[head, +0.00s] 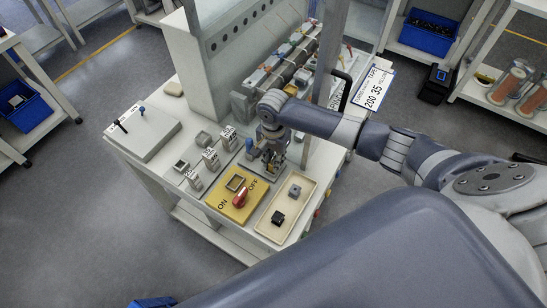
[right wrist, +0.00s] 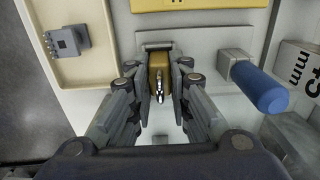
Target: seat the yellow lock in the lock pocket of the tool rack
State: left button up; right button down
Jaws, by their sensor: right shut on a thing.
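My right gripper (right wrist: 160,85) is shut on the yellow lock (right wrist: 159,62), a small brass-coloured block with a shiny metal part on top. In the head view the right gripper (head: 270,164) points down at the bench between the blue-handled tool and the cream tray; the lock is mostly hidden there. In the right wrist view a pale grey strip (right wrist: 205,42), seemingly the tool rack, lies under the lock's far end. A dark-edged opening shows just beyond the lock; I cannot tell whether the lock is inside a pocket. My left gripper is not in view.
A blue-handled tool (right wrist: 258,88) stands close right of the gripper in the wrist view. A cream tray (head: 263,234) holds a black and a grey connector. A yellow ON/OFF panel (head: 222,204) with a red knob and several labelled blocks are nearby.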

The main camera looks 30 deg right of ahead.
aim_at(274, 156)
jog(key=shift+f, duration=0.2)
jog(key=c, duration=1.5)
grip_release()
notch_tip(274, 156, up, 12)
jog(key=shift+r+b, duration=0.2)
jog(key=shift+b, duration=0.55)
jog(key=shift+s+f, duration=0.1)
